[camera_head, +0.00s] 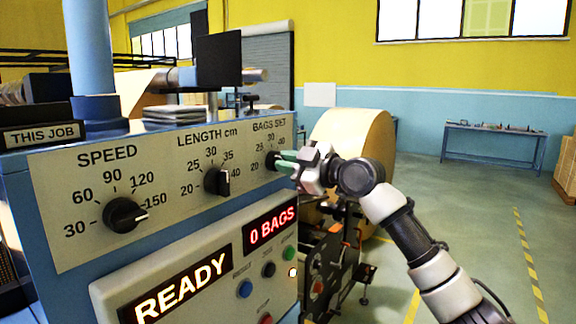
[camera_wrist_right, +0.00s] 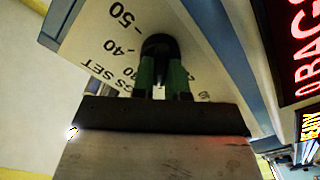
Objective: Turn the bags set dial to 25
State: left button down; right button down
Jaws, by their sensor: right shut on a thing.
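The bags set dial (camera_head: 270,160) is a black knob at the right end of the pale panel (camera_head: 160,185). Numbers from 20 to 40 show around it in the head view, and 40 and 50 show in the wrist view. My right gripper (camera_head: 284,161) reaches it from the right, its green fingers shut on the knob. In the right wrist view the dial (camera_wrist_right: 158,45) sits between the tips of the two green fingers (camera_wrist_right: 161,70). The fingers cover much of the knob, and I cannot tell which number its pointer marks. My left gripper is not in view.
The speed dial (camera_head: 125,215) and length dial (camera_head: 217,181) sit left on the same panel. Below, a box holds a READY display (camera_head: 181,287), a 0 BAGS display (camera_head: 270,228) and several buttons. A large kraft roll (camera_head: 355,135) stands behind my right gripper. The floor at right is open.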

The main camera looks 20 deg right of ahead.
dwell(0.4)
jog(key=c, duration=1.1)
grip_release()
jog(key=shift+c, duration=0.2)
jog(key=shift+d, duration=0.1)
jog(key=b+v, duration=0.3)
jog(key=v, duration=0.7)
jog(key=shift+s+d+b, duration=0.2)
jog(key=shift+s+b, duration=0.1)
jog(key=shift+f, duration=0.15)
